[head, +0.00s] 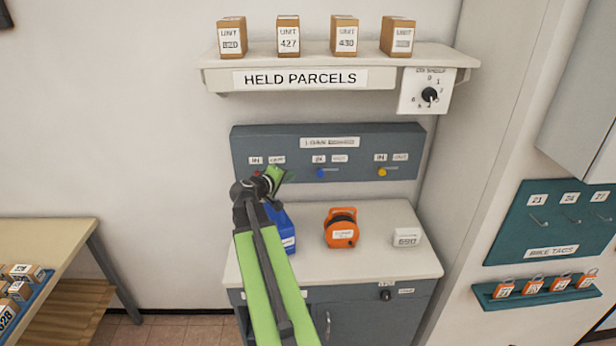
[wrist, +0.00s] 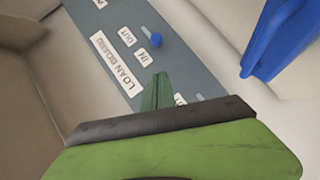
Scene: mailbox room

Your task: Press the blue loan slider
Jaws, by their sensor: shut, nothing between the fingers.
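The blue slider (head: 320,173) sits on the grey loan board (head: 222,0) (head: 350,143), below its IN label and at the left part of its short track. It shows as a blue knob in the wrist view (wrist: 156,40), next to the IN label (wrist: 145,58). My gripper (head: 275,177) is shut and empty, in front of the board's left part and left of the blue slider. Its fingertips also show in the wrist view (wrist: 158,78), apart from the blue knob. My gripper mostly hides the left slider, of which only a little red shows.
A yellow slider (head: 382,172) is on the board's right. On the counter (head: 370,275) below stand a blue container (head: 286,228), partly behind my arm, an orange reel (head: 341,228) and a small white box (head: 406,237). A parcel shelf (head: 440,56) is above.

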